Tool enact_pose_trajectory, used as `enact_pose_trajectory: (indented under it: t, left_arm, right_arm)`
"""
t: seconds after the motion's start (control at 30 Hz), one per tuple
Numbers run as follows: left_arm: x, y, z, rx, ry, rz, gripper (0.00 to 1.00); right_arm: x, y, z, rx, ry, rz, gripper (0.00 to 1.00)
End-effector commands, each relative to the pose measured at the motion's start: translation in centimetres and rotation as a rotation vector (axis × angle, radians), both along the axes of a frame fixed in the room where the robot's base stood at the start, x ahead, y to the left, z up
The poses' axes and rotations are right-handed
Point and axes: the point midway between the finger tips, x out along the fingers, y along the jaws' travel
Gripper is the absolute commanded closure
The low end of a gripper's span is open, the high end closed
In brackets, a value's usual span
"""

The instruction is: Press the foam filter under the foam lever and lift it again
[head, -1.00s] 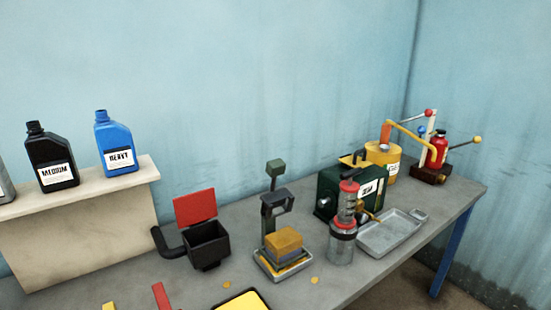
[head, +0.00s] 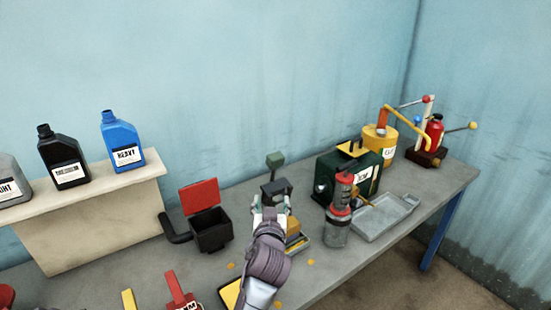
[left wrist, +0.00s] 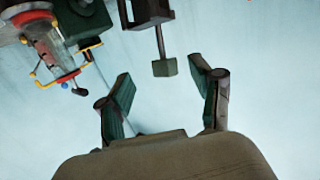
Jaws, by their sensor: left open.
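The foam lever is a dark press with a green knob (head: 275,160) on top. The foam filter, an orange-yellow block (head: 294,226), sits in a small tray (head: 304,243) at its foot, partly hidden by my left arm. My left gripper (head: 271,204) is open and appears in front of the press's dark upper block (head: 277,187). In the left wrist view, the green knob (left wrist: 165,68) shows between the two spread fingertips, with no visible contact. I cannot tell how far beyond them it is. My right gripper is not in view.
A black box (head: 212,236) with a raised red lid stands left of the press. Bottles stand on a raised shelf (head: 100,215) at left.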

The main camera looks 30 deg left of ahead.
Motion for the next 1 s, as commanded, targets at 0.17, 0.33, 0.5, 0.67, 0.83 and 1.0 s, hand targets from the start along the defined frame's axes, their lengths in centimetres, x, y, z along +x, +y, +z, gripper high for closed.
enact_pose_trajectory:
  t: [0.17,0.33,0.5,0.67,0.83,1.0]
  left_arm:
    - [2.4,0.5,3.3,0.033,-0.116,0.010,0.35]
    - [3.9,1.5,3.6,0.038,-0.120,0.011,0.35]
    - [6.8,3.4,3.7,0.039,-0.119,0.010,0.35]
    - [9.7,5.3,3.7,0.038,-0.118,0.011,0.35]
    - [12.2,6.8,3.4,0.036,-0.118,0.011,0.35]
    - [13.5,7.7,3.3,0.035,-0.118,0.010,0.35]
  right_arm:
    - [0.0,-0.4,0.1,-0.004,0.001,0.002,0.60]
    - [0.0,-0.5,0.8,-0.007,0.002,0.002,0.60]
    - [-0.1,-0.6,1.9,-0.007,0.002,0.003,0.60]
    - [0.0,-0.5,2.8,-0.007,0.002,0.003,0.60]
    - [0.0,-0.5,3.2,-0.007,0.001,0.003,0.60]
    - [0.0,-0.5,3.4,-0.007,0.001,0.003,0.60]
